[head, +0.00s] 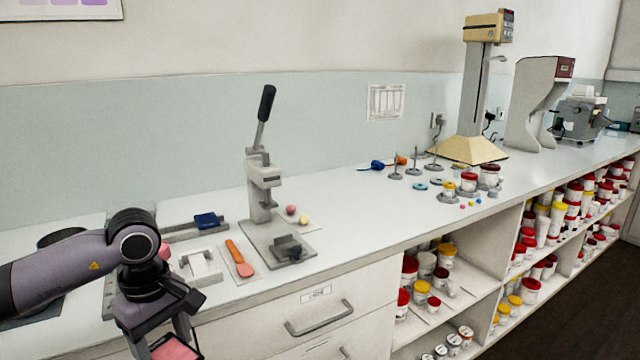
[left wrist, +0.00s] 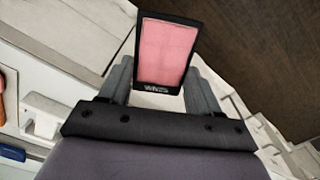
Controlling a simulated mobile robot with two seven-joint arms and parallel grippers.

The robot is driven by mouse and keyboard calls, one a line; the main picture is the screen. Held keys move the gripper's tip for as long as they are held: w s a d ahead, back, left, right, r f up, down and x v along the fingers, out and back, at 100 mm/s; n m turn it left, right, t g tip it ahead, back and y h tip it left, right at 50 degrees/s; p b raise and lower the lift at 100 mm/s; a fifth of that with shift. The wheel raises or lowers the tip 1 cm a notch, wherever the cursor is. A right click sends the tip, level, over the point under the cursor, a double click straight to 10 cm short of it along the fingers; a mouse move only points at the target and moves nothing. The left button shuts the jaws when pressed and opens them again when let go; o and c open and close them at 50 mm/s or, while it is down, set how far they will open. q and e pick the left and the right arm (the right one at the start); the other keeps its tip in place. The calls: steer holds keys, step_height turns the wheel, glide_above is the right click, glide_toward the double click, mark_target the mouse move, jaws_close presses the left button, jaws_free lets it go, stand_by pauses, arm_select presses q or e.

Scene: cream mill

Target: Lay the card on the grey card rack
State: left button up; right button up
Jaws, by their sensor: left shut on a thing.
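The card (head: 176,350) has a pink face in a black frame with small white lettering at one end. My left gripper (head: 163,344) is shut on it, low in front of the counter's front edge. In the left wrist view the card (left wrist: 166,50) stands out between the two fingers of the gripper (left wrist: 160,88). A small light-grey stand (head: 200,266) is on the counter just right of my left wrist; I cannot tell for sure that it is the grey card rack. My left arm hides part of the counter behind it. My right gripper is not in view.
A lever press (head: 264,190) stands right of an orange spatula (head: 238,258) on a board. A grey rail with a blue block (head: 208,220) lies behind the light-grey stand. Drawers (head: 320,312) are below the counter edge.

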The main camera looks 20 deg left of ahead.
arm_select(q)
steer(key=w+d+m+p, duration=0.1)
steer(key=w+d+m, duration=0.1)
steer(key=d+m, duration=0.6)
steer(key=w+d+m, duration=0.2)
steer(key=d+m, duration=0.5)
steer(key=d, duration=0.2)
steer(key=shift+w+d+m+p, duration=0.15)
steer(key=shift+w+m+p, duration=0.1)
steer(key=shift+m+p, duration=0.15)
steer(key=shift+a, duration=0.2)
